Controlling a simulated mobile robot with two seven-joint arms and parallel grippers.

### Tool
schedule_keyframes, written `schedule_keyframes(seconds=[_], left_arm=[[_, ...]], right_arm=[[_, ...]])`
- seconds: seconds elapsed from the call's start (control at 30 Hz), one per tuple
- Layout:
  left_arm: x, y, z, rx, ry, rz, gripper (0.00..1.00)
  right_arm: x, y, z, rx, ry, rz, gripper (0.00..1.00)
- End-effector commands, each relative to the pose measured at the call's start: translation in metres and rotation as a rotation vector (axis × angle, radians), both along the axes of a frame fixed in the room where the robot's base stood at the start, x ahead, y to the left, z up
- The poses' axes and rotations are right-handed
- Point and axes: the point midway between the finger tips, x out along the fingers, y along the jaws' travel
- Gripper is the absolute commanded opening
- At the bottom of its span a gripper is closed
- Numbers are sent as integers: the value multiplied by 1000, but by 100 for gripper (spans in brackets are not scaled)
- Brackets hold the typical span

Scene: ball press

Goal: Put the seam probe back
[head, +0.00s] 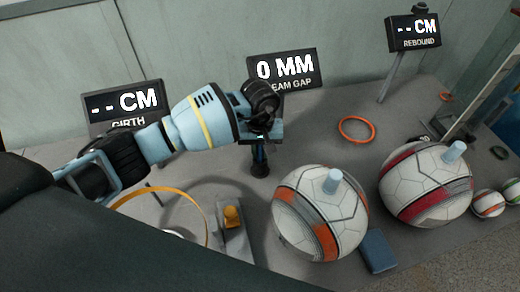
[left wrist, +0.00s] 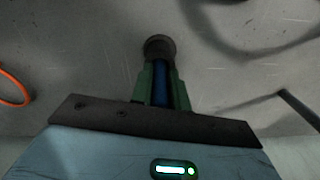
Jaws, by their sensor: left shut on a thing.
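My left gripper (head: 262,146) reaches in from the left and points down in front of the seam gap display (head: 284,68), which reads 0 MM. Its fingers are shut on a slim blue seam probe (left wrist: 160,86), seen between the green fingers in the left wrist view (left wrist: 160,90). A dark round piece (left wrist: 159,46) shows at the probe's far end; I cannot tell whether it is the probe's tip or a holder. In the head view the gripper hides most of the probe. My right gripper is not in view.
Two large balls, one orange-striped (head: 310,225) and one red-striped (head: 415,195), stand to the right with light blue pegs on top. A blue block (head: 378,251) lies between them. An orange ring (head: 356,130) lies behind. A girth display (head: 124,105) stands left.

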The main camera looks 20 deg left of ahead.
Motion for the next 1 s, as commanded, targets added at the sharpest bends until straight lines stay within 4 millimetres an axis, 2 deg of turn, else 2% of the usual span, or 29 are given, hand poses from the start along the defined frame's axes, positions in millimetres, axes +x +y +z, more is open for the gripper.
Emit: schedule_keyframes(seconds=[0.03, 0.07, 0.2, 0.47, 0.63, 0.77, 1.0], left_arm=[[0, 0, -3, 2, 2, 0, 0], [0, 0, -3, 1, 1, 0, 19], [0, 0, -2, 1, 1, 0, 38], [0, 0, -2, 0, 1, 0, 39], [1, 0, 9, -1, -3, 0, 39], [1, 0, 29, 0, -4, -1, 39], [1, 0, 77, 0, -3, -1, 39]], right_arm=[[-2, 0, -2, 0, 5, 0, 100], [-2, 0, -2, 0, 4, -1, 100], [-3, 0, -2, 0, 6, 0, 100], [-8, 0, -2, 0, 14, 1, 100], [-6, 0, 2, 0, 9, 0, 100], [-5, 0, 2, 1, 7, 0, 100], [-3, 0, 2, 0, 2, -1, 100]])
